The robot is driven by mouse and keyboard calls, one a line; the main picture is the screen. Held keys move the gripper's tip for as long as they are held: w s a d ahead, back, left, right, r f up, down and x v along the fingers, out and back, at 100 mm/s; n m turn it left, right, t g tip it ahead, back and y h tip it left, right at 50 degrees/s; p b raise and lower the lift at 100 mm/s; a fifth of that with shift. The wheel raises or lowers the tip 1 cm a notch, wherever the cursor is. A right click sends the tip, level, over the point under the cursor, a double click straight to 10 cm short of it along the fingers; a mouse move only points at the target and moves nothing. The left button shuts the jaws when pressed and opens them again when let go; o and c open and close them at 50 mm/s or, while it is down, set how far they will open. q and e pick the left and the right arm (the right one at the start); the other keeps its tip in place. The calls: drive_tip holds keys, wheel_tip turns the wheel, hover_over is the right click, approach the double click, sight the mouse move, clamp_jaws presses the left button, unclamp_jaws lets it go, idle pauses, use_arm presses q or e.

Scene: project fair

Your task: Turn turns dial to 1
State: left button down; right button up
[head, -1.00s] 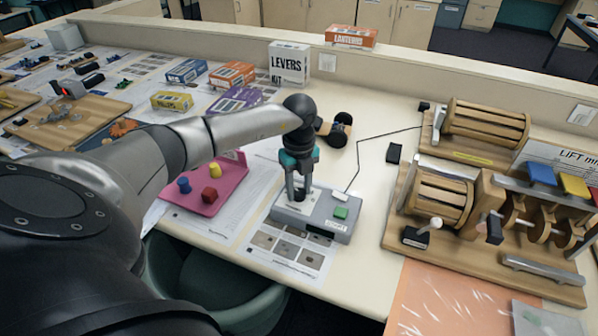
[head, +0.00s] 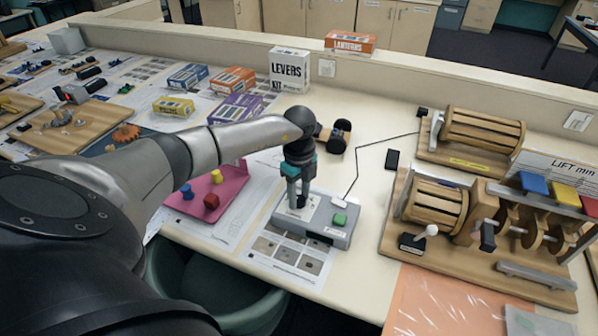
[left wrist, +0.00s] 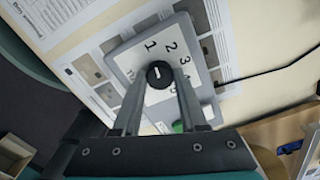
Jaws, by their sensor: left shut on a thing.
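The grey control box (head: 335,238) sits near the front edge of the table, with a green button (head: 339,220) and a white switch on top. In the left wrist view its turns dial (left wrist: 159,74) is a round black knob on a white plate (left wrist: 130,62) with numbers around it; 1, 2 and 3 are readable, others partly hidden. A short white mark on the knob points roughly towards the 1; exact alignment is hard to tell. My left gripper (head: 298,203) points down over the box, shut on the dial, also seen in the left wrist view (left wrist: 160,78).
A wooden drum-and-cam machine (head: 400,232) stands to the right. A green bin (head: 215,290) stands below the edge.

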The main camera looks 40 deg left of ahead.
sight(299, 199)
use_arm(q)
drive_tip(key=shift+r, duration=0.1)
drive_tip(key=shift+c, duration=2.2)
unclamp_jaws()
wheel_tip(299, 199, up, 15)
